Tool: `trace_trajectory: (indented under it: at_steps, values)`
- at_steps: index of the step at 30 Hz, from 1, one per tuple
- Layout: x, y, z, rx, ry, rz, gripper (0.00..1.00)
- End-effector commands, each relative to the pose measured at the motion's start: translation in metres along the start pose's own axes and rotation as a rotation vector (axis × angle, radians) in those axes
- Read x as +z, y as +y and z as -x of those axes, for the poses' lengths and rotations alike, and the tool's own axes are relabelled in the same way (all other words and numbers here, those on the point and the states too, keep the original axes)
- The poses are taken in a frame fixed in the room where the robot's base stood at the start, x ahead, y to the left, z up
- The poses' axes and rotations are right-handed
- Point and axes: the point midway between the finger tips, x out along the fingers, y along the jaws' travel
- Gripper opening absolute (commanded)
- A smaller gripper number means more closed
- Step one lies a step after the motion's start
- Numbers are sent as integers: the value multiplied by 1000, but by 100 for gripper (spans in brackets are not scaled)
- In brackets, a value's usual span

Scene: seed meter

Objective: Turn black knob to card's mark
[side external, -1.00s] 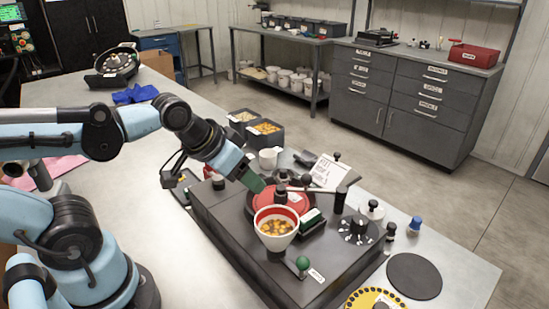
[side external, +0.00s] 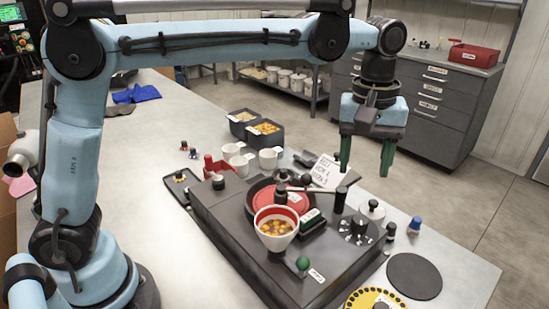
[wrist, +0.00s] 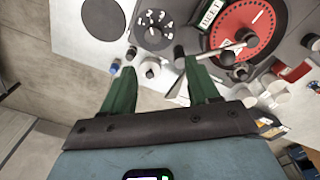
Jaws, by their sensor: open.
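The black knob (side external: 358,224) stands on the right part of the dark machine top, ringed by pale marks. In the wrist view the black knob (wrist: 153,31) is near the top, beyond the fingertips; its pointer direction is too small to tell. The white card (side external: 327,170) leans behind the machine, with printed lines too small to read surely. My gripper (side external: 365,170) is open and empty, its green fingers pointing down, above and behind the knob, apart from it. In the wrist view my gripper (wrist: 156,64) has its fingers spread either side of a white round part.
A bowl of orange seeds (side external: 276,229) and a red disc (side external: 276,201) sit left of the knob. A black lever (side external: 341,199) stands close by. A green knob (side external: 303,264) is at the front. Blue (side external: 415,225) and black pegs and a dark round mat (side external: 414,277) are at the right.

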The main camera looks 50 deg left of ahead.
Motion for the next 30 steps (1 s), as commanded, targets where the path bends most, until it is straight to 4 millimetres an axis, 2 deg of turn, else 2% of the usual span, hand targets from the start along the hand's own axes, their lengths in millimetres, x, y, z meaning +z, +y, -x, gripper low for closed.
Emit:
trace_trajectory:
  at_steps: [4,11,24,30]
  values:
    - [5,14,-4,-30,-18,38,60]
    - [6,15,-17,-36,-21,48,60]
    - [7,12,-88,-35,-21,47,60]
    - [8,11,-114,-35,-21,47,60]
